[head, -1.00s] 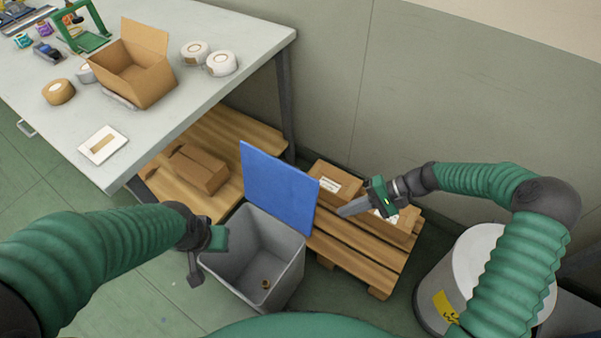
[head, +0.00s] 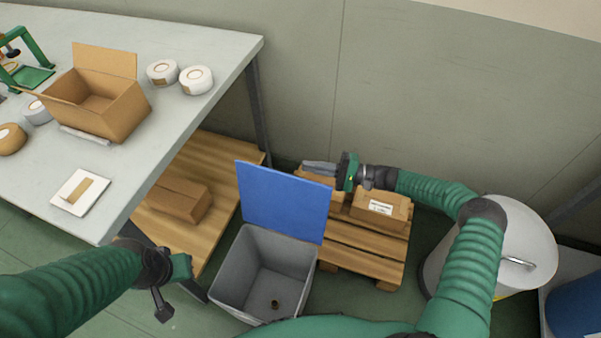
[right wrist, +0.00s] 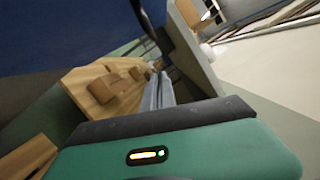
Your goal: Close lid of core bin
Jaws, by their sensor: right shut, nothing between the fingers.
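The core bin (head: 235,272) is a grey open-topped bin on the floor in the lower middle of the head view. Its blue lid (head: 282,203) stands upright at the bin's far edge. A small brown core (head: 275,303) lies inside on the bottom. My right gripper (head: 306,167) is shut and empty, behind the lid near its upper right corner, pointing left. In the right wrist view a dark blue surface, likely the lid (right wrist: 60,30), fills the upper left, and the shut fingers (right wrist: 157,92) show. My left gripper (head: 175,285) is left of the bin; its fingers are unclear.
A pallet with cartons (head: 382,207) stands behind the bin; another pallet with a carton (head: 178,200) is under the table (head: 190,120). A lidded drum (head: 510,245) stands at the right. The grey wall (head: 420,100) is close behind my right gripper.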

